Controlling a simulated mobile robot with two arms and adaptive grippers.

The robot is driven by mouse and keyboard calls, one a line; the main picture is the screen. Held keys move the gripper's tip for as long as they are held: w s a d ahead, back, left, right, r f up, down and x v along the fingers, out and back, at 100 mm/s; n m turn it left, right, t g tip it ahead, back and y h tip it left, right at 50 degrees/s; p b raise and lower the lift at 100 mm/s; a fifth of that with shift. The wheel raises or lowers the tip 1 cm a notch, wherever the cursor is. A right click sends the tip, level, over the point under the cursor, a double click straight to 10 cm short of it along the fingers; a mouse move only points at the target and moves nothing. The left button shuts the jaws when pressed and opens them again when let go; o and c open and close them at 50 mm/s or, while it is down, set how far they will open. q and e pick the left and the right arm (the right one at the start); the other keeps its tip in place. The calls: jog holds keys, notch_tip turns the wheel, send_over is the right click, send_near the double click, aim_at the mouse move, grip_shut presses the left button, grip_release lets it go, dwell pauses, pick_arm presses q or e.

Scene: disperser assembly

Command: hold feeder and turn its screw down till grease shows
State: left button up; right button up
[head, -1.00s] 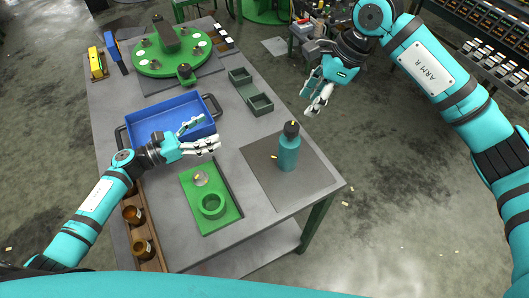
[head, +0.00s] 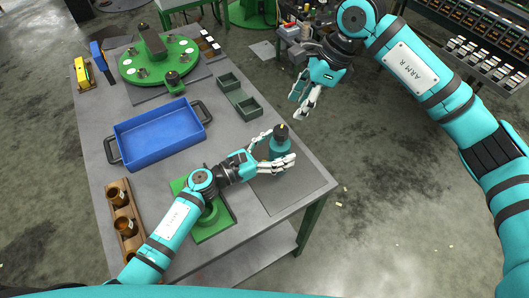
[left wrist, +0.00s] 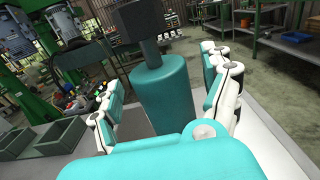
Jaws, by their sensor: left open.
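The feeder is a teal bottle-like cylinder (head: 280,148) with a dark screw top (head: 281,132). It stands upright on the grey mat (head: 305,183) at the table's right side. My left gripper (head: 279,152) is open, with its fingers on either side of the feeder's body. In the left wrist view the feeder (left wrist: 163,92) stands between the spread fingers, its black top (left wrist: 141,22) above them; I cannot tell if they touch it. My right gripper (head: 304,102) hangs in the air beyond the table's right edge, fingers apart and empty.
A green fixture (head: 215,230) lies partly under my left arm. A blue tray (head: 160,152), dark green bins (head: 238,96) and a green turntable (head: 160,60) stand farther back. A wooden rack with brown cups (head: 122,220) is at the left edge.

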pick_arm(q)
jog(key=shift+w+d, duration=0.3)
jog(key=shift+d, duration=0.15)
grip_shut()
dwell(0.8)
dwell(0.4)
